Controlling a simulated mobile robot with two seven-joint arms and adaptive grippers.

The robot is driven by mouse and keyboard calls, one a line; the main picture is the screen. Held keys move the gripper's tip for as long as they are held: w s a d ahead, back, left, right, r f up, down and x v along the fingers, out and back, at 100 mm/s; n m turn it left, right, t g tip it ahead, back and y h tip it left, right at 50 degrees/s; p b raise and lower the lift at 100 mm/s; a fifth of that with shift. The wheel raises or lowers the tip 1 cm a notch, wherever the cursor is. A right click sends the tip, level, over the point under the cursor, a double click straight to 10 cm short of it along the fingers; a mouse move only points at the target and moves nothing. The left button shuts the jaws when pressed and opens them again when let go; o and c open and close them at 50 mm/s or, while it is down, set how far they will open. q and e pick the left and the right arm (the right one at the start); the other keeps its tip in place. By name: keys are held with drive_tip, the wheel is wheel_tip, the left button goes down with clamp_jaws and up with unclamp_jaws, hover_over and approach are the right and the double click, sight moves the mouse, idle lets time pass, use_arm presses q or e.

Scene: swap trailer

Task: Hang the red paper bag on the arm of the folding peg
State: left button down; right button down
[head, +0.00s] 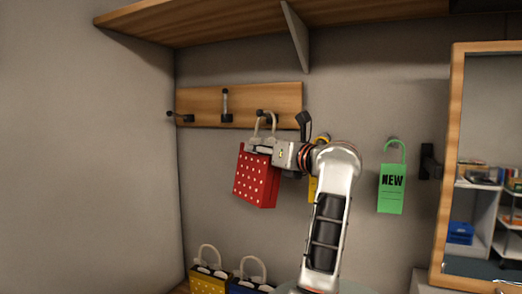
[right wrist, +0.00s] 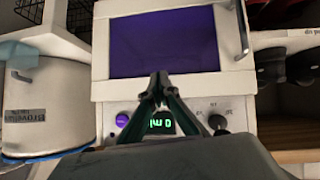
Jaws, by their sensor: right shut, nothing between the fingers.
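The red paper bag (head: 257,178) with white dots hangs in the air, slightly tilted, below the wooden peg rail (head: 203,104) in the head view. Its pale handle loop (head: 256,120) stands up in front of a dark peg (head: 264,114); I cannot tell whether it is around that peg. My left gripper (head: 262,147) is at the top of the bag and appears shut on it, its fingers partly hidden. Another folding peg (head: 225,103) points up; a peg at the left (head: 182,117) sticks out. My right gripper (right wrist: 160,77) is shut and empty, away from the bag.
Yellow (head: 208,283) and blue (head: 250,286) bags stand below. A shelf (head: 220,22) is above. The right wrist view shows an appliance (right wrist: 235,93) and a white pot (right wrist: 48,105).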

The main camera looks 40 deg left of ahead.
use_arm(q)
drive_tip(key=c, duration=1.3)
unclamp_jaws()
drive_tip(key=shift+d, duration=0.1)
